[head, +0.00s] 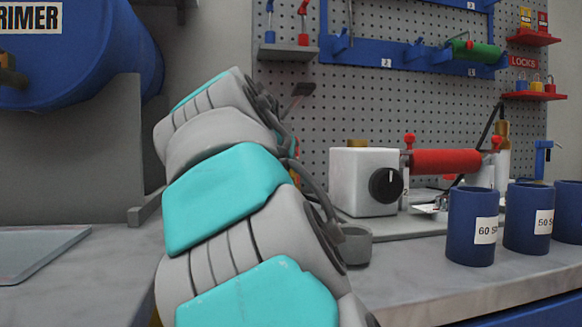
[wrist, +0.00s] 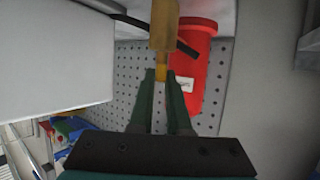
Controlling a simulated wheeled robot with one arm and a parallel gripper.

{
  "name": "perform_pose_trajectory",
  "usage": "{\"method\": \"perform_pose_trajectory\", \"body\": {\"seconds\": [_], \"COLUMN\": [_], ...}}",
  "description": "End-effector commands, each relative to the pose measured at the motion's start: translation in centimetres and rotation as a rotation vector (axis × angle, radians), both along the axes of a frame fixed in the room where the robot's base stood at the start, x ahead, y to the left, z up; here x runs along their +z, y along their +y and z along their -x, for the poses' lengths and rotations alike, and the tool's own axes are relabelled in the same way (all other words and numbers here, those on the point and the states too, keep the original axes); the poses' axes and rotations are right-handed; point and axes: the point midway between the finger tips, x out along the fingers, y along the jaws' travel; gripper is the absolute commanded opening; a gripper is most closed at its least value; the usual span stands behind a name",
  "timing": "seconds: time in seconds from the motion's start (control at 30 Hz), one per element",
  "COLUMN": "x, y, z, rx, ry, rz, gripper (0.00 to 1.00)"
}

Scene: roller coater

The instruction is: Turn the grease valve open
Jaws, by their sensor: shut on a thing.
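In the wrist view a brass-coloured fitting (wrist: 164,25), which looks like the grease valve, comes down from the top edge in front of a red cylinder. A dark lever (wrist: 187,49) sticks out to its right. My gripper (wrist: 161,74) has its two green fingers shut on the narrow yellow lower end of this fitting. The fitting's upper part is cut off by the frame. In the head view my arm hides the gripper and most of what is behind it, so the valve cannot be made out there.
The red cylinder (wrist: 195,65) with a white label stands close behind the fingers. A large pale box-like surface (wrist: 50,55) fills the left of the wrist view. In the head view a white box with a black knob (head: 385,185), a red roller (head: 445,161) and blue cups (head: 471,225) stand right of my arm.

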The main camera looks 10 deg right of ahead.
Motion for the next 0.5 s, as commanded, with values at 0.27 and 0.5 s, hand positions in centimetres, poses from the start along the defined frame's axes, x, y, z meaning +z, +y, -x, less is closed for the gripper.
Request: {"method": "perform_pose_trajectory", "body": {"seconds": [0.27,0.5], "x": [0.02,-0.03], "y": [0.02,-0.03], "z": [0.00,0.08], "rx": [0.001,0.037], "ry": [0.000,-0.002], "rz": [0.000,-0.001], "gripper": [0.00,0.00]}}
